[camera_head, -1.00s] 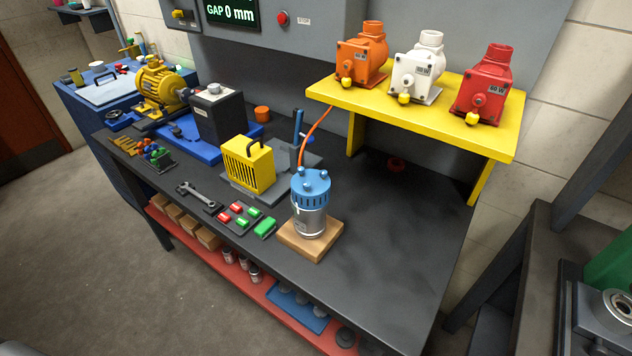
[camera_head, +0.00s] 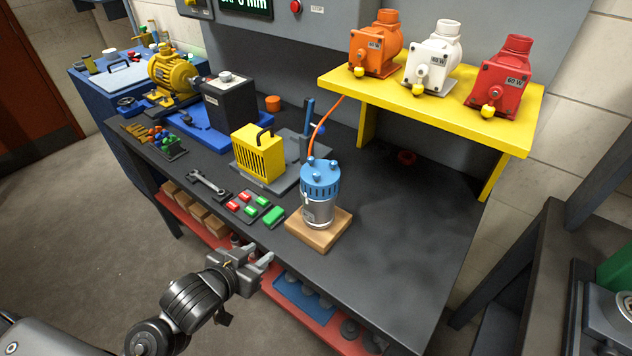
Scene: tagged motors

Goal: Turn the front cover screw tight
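A silver pump with a blue cover (camera_head: 320,180) stands upright on a wooden block (camera_head: 318,233) near the front edge of the dark bench. Small blue screw heads (camera_head: 308,182) stick up around the cover's rim. The one at the front left faces me; I cannot tell how tight it is. My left gripper (camera_head: 260,254) is in front of the bench edge, below and left of the pump. Its two fingers point toward the bench, look apart and hold nothing. It touches neither pump nor block. My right gripper is not in view.
Red and green buttons (camera_head: 256,207), a wrench (camera_head: 208,183) and a yellow cage box (camera_head: 258,155) lie left of the pump. A yellow shelf (camera_head: 430,100) with orange, white and red motors stands behind right. An orange hose (camera_head: 325,120) rises behind the pump. Bench right of it is clear.

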